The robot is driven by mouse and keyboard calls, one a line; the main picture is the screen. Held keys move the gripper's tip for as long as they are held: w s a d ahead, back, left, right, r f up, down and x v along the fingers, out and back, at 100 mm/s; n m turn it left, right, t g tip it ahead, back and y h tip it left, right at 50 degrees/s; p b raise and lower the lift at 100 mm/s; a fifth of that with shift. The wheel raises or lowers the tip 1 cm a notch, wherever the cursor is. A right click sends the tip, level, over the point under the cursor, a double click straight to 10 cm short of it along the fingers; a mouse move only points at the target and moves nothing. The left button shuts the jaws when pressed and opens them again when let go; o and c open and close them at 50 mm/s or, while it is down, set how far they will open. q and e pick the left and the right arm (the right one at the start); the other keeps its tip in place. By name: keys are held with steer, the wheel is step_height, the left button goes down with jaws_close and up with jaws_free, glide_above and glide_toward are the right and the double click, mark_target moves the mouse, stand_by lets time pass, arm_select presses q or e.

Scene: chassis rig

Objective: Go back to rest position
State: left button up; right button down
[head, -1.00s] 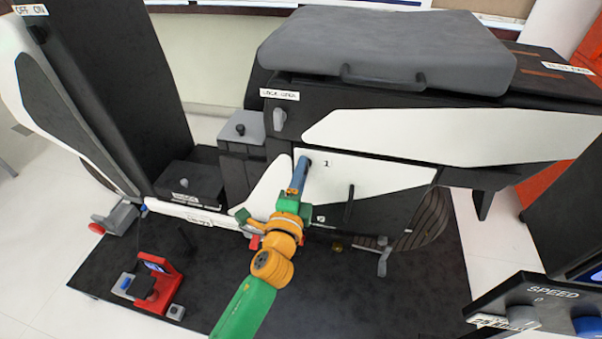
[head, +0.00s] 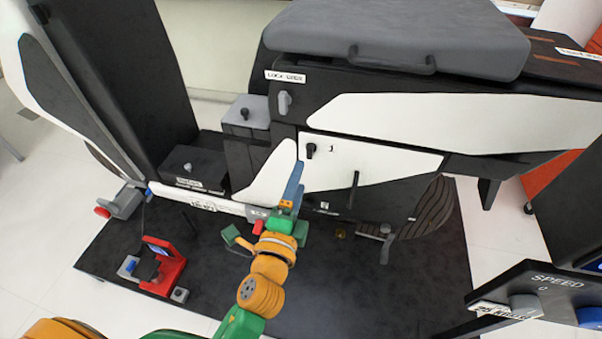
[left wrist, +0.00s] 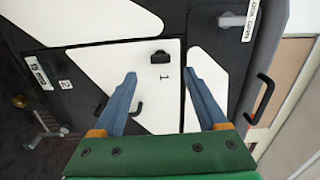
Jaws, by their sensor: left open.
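My left gripper (head: 290,190) reaches in from the bottom in the head view, in front of the white panel of the black chassis rig. In the left wrist view its two blue fingers (left wrist: 168,100) are spread apart with nothing between them. Beyond them is the white door panel (left wrist: 88,72) marked 1, with a black knob (left wrist: 161,57) and a dark handle (left wrist: 136,106). The knob also shows in the head view (head: 310,150), apart from the fingers. My right gripper is not in view.
A red and grey device (head: 164,268) stands on the black floor mat (head: 340,290) at lower left. A SPEED control box (head: 545,300) is at lower right. The grey padded top (head: 400,38) overhangs the rig. Part of the mat in front is clear.

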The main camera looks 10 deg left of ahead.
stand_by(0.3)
arm_select(q)
step_height(320, 180, down, 15)
steer(key=s+d+n+g+h, duration=0.1)
steer(key=s+n+g, duration=0.1)
steer(key=g, duration=0.2)
steer(key=s+a+f+n+g, duration=0.2)
steer(key=s+f+n+g, duration=0.2)
steer(key=s+f, duration=0.55)
steer(key=s+a+f+n+g, duration=0.35)
steer(key=s+f, duration=0.35)
steer(key=f, duration=0.6)
steer(key=s+a+f+n+g+y, duration=0.1)
steer(key=s+a+f+n+g, duration=0.15)
steer(key=s, duration=0.45)
steer(key=s+a+f+n+g, duration=0.1)
steer(key=s+f+n+g, duration=0.25)
steer(key=s, duration=0.35)
step_height(320, 180, up, 16)
steer(key=s+p, duration=0.1)
steer(key=p, duration=1.4)
steer(key=shift+a+f+p, duration=0.25)
steer(key=shift+a+p, duration=0.1)
steer(key=shift+t, duration=0.25)
